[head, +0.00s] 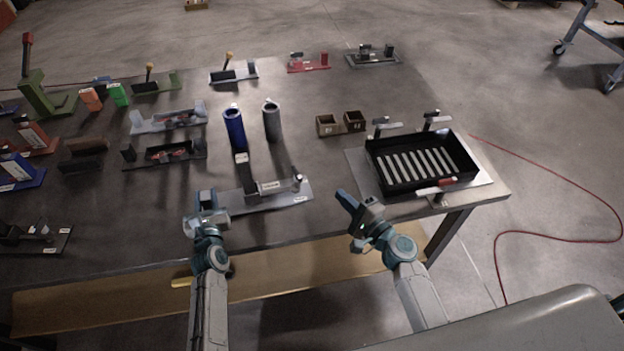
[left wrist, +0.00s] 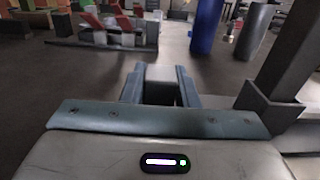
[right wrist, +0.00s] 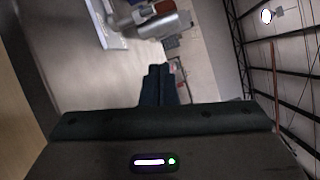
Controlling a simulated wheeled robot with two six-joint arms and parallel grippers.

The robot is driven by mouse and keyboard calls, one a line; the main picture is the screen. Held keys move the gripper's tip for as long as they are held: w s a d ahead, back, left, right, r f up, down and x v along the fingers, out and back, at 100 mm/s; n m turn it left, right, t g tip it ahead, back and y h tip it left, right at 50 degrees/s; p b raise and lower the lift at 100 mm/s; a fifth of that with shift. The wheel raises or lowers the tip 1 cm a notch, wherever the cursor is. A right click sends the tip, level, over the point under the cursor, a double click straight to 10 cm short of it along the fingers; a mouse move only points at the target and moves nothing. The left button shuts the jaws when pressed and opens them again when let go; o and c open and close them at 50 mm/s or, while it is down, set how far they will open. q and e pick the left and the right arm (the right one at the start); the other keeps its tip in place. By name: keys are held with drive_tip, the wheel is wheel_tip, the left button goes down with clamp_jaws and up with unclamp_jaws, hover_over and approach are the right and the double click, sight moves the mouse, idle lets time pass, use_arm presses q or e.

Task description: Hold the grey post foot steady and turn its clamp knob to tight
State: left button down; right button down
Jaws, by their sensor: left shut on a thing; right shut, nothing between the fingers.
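A grey plate (head: 275,199) near the table's front edge carries a dark upright bracket, a labelled block and a small knob-like part (head: 297,183) at its right end. My left gripper (head: 207,202) is at the plate's left end. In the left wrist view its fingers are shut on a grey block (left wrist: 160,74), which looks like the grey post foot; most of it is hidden. My right gripper (head: 346,200) is shut and empty, to the right of the plate and apart from it. The fingers also show closed in the right wrist view (right wrist: 158,84). I cannot read the knob's setting.
A blue cylinder (head: 234,130) and a grey cylinder (head: 272,121) stand behind the plate. A black slotted tray (head: 470,165) with clamps sits at the right. Two small brown boxes (head: 327,127) stand at the back. Several other fixtures fill the left side of the table.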

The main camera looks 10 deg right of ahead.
sight(297, 180)
drive_tip(key=n, duration=0.1)
drive_tip(key=d+n, duration=0.1)
drive_tip(key=n, duration=0.1)
drive_tip(key=shift+d+r+y, duration=0.15)
drive_tip(key=shift+d+y, duration=0.15)
drive_tip(key=shift+w+n, duration=0.1)
drive_tip(key=shift+n, duration=0.2)
drive_tip(key=x, duration=0.9)
drive_tip(key=shift+a, duration=0.15)
drive_tip(key=a, duration=0.3)
drive_tip(key=shift+a, duration=0.1)
drive_tip(key=shift+s+a, duration=0.3)
drive_tip(key=shift+a, duration=0.15)
drive_tip(key=shift+s+a, duration=0.35)
drive_tip(key=shift+a, duration=0.55)
